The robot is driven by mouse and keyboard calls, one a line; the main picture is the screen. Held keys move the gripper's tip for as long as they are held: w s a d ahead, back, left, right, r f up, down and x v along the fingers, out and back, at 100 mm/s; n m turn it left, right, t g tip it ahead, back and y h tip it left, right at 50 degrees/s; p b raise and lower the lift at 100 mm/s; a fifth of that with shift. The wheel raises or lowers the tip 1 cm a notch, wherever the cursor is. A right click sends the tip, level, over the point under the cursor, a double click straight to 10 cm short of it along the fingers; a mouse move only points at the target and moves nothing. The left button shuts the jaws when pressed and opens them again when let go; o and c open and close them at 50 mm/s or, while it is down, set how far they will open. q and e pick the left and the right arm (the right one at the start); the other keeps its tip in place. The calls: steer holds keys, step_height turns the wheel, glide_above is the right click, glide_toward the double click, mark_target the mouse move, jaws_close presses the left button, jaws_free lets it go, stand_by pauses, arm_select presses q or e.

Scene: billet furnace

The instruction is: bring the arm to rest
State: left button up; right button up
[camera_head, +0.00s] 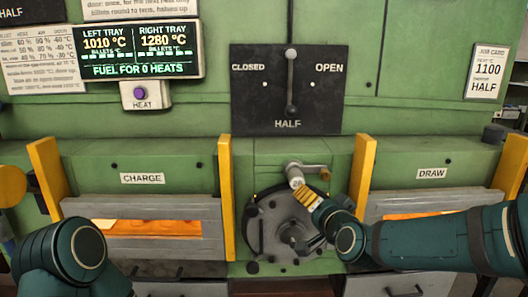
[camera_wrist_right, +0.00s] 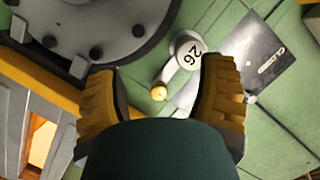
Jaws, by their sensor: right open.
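My right arm comes in from the right in the head view. Its right gripper (camera_head: 307,197) has yellow fingers and is just below a grey crank handle (camera_head: 292,168) on the green furnace front. In the right wrist view the right gripper (camera_wrist_right: 160,80) is open, with nothing held between its fingers. The crank handle (camera_wrist_right: 182,62), with a brass-coloured knob, shows between and beyond the fingers; I cannot tell whether they touch it. My left arm (camera_head: 75,250) shows at the lower left, and its gripper is out of view.
A round bolted grey cover (camera_head: 262,222) is behind the right gripper. Yellow posts (camera_head: 226,190) flank the charge door (camera_head: 150,212) and draw door (camera_head: 385,207), with orange glow behind. Above, a lever (camera_head: 291,85) stands vertical over HALF. A display (camera_head: 138,48) reads 1010 and 1280 °C.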

steer(key=s+a+f+n+g, duration=0.1)
steer(key=s+f+g, duration=0.35)
steer(key=f, duration=0.95)
steer(key=s+f+n+g, duration=0.25)
steer(key=s+f, duration=0.25)
steer(key=f, duration=0.9)
steer(key=s+f+n+g, duration=0.1)
steer(key=s+f+g, duration=0.5)
steer(key=s+f, duration=0.8)
steer(key=s, duration=0.3)
steer(key=shift+s+a+g, duration=0.2)
steer(key=shift+a+g, duration=0.1)
steer(key=shift+g, duration=0.1)
steer(key=shift+f+n, duration=0.1)
steer(key=shift+n, duration=0.15)
